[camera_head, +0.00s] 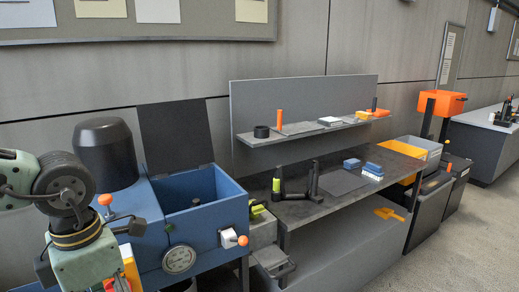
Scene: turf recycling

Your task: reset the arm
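My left arm comes in from the left, its grey-green joints in front of a blue machine (180,215). Its lower end reaches the bottom edge of the picture, where dark parts of my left gripper (117,283) show only in part. I cannot tell whether its fingers are open or shut, or whether it holds anything. My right arm and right gripper are not in view.
The blue machine has a raised black lid (175,133), an open bin and a gauge (179,260). To its right is a dark workbench (300,212) with a black upright fixture (312,180) and blue blocks (373,168). A shelf (300,130) holds small items. Open floor (460,240) lies at the right.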

